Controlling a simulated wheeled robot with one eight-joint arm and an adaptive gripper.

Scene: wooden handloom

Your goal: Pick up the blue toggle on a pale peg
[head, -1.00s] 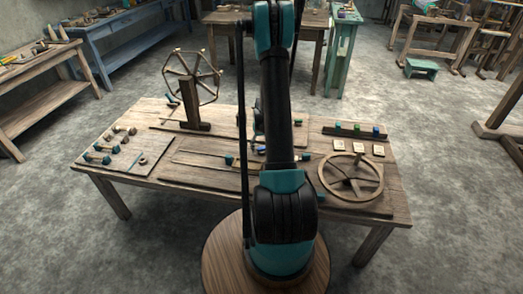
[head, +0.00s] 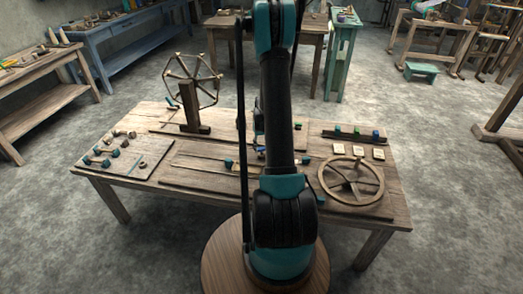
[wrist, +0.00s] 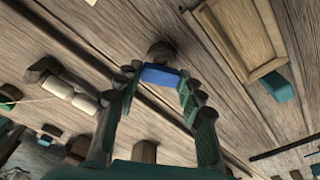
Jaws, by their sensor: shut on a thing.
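The blue toggle (wrist: 160,76) shows in the wrist view as a small blue block between the two fingertips. My gripper (wrist: 158,80) has green jointed fingers, one on each side of the toggle, and is shut on it. A round brown wooden piece (wrist: 161,50) shows just beyond the toggle. I cannot tell whether the toggle still touches it or any peg. In the head view my arm hides the gripper and the toggle.
The wooden table (head: 128,178) bears an upright spoked wheel (head: 190,82) at the back left and a flat wheel (head: 351,181) at the right. A dark rack (head: 347,134) stands at the back right.

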